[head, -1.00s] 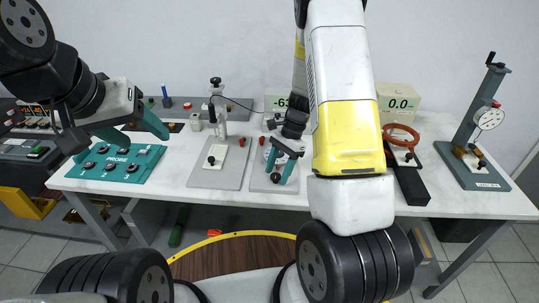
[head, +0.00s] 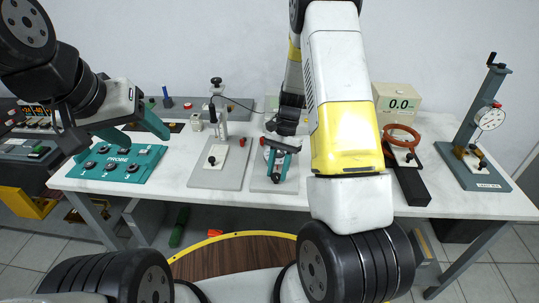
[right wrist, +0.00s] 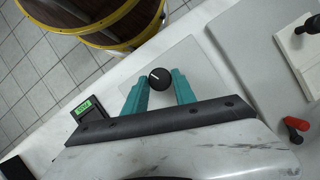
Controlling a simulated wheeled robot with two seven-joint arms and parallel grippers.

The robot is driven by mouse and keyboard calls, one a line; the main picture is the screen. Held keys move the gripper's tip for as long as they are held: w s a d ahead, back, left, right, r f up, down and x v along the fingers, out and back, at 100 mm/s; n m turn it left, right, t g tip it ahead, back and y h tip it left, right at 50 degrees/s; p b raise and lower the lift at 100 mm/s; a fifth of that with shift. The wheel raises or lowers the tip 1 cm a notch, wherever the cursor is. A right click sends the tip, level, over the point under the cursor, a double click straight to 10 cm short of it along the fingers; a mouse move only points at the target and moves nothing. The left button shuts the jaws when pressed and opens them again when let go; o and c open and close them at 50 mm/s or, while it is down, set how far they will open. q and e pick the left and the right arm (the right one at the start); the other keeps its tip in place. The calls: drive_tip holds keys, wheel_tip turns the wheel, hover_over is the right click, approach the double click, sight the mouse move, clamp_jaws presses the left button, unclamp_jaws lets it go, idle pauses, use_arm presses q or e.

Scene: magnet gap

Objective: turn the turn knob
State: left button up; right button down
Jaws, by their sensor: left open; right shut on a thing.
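The turn knob (right wrist: 160,78) is a round black knob with a white pointer line. It stands on a pale grey plate (right wrist: 186,57) and shows between my right gripper's two teal fingers in the right wrist view. My right gripper (right wrist: 160,86) is shut on the knob. In the head view my right gripper (head: 279,164) reaches down over the grey plate in the middle of the table, and its fingers largely cover the knob. My left gripper (head: 121,142) is open and empty, above the teal PROBE panel (head: 118,163) at the left.
A plate with a clamp stand (head: 217,172) is just left of my right gripper. A beige meter reading 0.0 (head: 397,97) and a copper-coloured coil (head: 401,136) are to the right. A gauge stand (head: 475,145) stands at the far right. A small green display (right wrist: 85,108) shows in the right wrist view.

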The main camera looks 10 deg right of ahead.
drive_tip(key=c, duration=1)
unclamp_jaws()
drive_tip(key=v, duration=0.8)
drive_tip(key=shift+f, duration=0.1)
